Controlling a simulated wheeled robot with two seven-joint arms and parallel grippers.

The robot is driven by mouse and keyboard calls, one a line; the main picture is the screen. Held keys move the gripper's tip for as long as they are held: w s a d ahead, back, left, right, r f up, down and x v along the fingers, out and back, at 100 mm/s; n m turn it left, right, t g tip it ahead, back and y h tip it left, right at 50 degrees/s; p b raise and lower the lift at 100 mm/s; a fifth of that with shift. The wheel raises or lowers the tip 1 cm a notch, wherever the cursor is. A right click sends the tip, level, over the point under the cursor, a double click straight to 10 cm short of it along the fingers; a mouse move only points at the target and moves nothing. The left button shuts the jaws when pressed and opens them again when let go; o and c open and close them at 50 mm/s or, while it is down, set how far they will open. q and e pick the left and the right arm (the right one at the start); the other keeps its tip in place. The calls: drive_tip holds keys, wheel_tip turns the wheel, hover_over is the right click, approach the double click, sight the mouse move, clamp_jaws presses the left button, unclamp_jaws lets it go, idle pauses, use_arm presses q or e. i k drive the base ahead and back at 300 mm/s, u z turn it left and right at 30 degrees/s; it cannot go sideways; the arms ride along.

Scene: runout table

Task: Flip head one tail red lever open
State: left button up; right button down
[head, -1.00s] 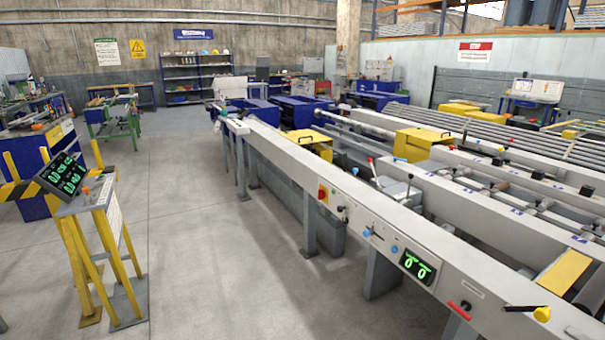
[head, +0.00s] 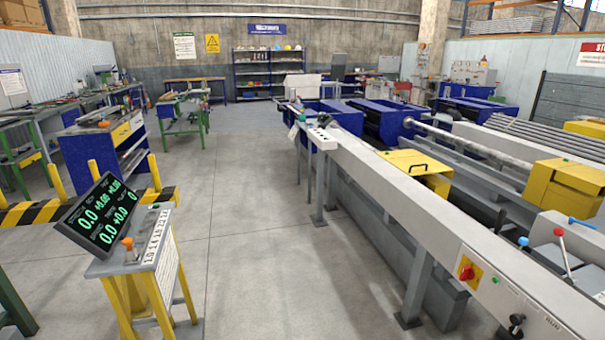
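A lever with a red ball knob (head: 560,232) on a thin pale rod stands on a grey housing at the right edge, behind the long grey rail (head: 440,225). Its rod leans slightly. Blue-tipped levers are close to it, one at the housing's top (head: 580,223) and one to its left (head: 523,241). A red rotary switch on a yellow plate (head: 467,273) is on the rail's front face, with a black knob (head: 516,320) lower right. I cannot tell which head these belong to. Neither of my grippers is in view.
A console with a green digital display (head: 100,215) stands on yellow legs at the left. Yellow-black barriers (head: 50,212) and workbenches (head: 100,150) lie behind it. Clear concrete floor (head: 250,240) runs between console and rail. Yellow covers (head: 408,172) sit behind the rail.

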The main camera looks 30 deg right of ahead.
sight(570, 281)
drive_tip(key=z, duration=0.15)
drive_tip(key=i, duration=1.7)
drive_tip(key=z, duration=1.35)
drive_tip(key=i, duration=1.05)
drive_tip(key=z, duration=1.05)
